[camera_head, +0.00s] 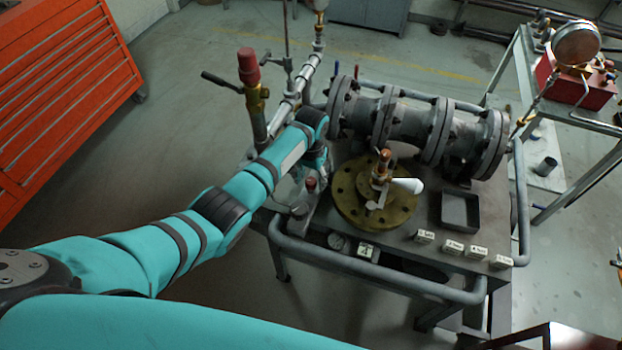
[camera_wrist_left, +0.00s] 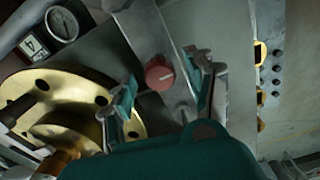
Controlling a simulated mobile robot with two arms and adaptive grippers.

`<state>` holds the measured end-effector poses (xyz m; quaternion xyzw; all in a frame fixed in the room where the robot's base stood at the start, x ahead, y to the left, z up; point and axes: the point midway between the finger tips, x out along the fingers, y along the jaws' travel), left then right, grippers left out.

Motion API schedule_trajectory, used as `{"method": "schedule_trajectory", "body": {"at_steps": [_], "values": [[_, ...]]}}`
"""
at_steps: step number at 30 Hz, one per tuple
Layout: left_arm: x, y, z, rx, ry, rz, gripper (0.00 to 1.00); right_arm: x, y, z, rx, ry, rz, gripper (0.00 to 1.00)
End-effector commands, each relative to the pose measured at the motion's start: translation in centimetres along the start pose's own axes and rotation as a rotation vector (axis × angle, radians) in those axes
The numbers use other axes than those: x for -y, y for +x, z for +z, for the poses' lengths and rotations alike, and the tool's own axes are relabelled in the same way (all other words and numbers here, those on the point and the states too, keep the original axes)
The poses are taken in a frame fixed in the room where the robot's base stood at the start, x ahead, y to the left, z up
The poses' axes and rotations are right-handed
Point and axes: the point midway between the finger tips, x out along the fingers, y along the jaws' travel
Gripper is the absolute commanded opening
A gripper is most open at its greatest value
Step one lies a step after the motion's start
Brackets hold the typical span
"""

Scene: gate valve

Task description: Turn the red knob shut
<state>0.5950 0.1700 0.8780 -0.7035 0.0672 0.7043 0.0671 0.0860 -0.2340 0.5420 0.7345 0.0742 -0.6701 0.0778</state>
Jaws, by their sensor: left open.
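The red knob (camera_wrist_left: 159,73) is small and round, with a pale mark on its face. It sits on a grey metal fitting and shows between my left gripper's fingertips (camera_wrist_left: 161,82) in the left wrist view. The fingers are open, one on each side, with gaps to the knob; I cannot tell how far beyond the tips it lies. In the head view the knob (camera_head: 311,183) is at the table's left side, just below my left gripper (camera_head: 316,172), which is partly hidden by its own wrist. My right gripper is not in view.
A brass flange (camera_head: 345,206) with a valve stem and white handle stands right of the knob. Grey flanged piping (camera_head: 413,128) lies behind. An upright red-capped valve (camera_head: 250,80) stands at the left. A tray (camera_head: 461,212) and several labelled blocks sit at the right.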

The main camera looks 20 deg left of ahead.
Motion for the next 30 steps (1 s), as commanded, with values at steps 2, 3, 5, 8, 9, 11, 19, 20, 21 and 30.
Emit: {"method": "schedule_trajectory", "body": {"at_steps": [2, 3, 5, 8, 9, 11, 19, 20, 21, 30], "values": [[-0.03, 0.49, -0.02, 0.000, 0.000, 0.000, 0.55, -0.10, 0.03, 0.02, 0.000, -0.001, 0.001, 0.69], [-0.03, 0.65, -0.01, 0.000, 0.000, 0.000, 0.55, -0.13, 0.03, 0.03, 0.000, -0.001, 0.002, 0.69], [-0.02, 0.78, -0.02, -0.001, 0.000, 0.000, 0.55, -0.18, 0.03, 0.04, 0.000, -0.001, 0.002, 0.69], [-0.02, 0.82, -0.03, -0.002, 0.001, 0.000, 0.55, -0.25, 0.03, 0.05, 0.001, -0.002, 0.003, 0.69], [-0.02, 0.82, -0.03, -0.002, 0.001, 0.000, 0.55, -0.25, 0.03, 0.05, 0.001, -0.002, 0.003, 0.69], [-0.01, 0.81, -0.03, -0.001, 0.001, 0.000, 0.55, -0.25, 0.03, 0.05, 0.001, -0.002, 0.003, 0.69], [0.00, 0.79, -0.01, -0.001, 0.000, 0.000, 0.24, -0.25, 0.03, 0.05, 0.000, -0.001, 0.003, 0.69], [0.00, 0.80, -0.01, -0.001, 0.000, 0.000, 0.20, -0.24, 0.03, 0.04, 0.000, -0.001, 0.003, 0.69], [0.00, 0.79, -0.01, -0.001, 0.000, 0.000, 0.15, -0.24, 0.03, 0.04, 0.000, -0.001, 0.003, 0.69], [0.03, 0.77, -0.01, -0.001, 0.010, -0.001, 0.00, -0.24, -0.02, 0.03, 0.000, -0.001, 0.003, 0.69]]}}
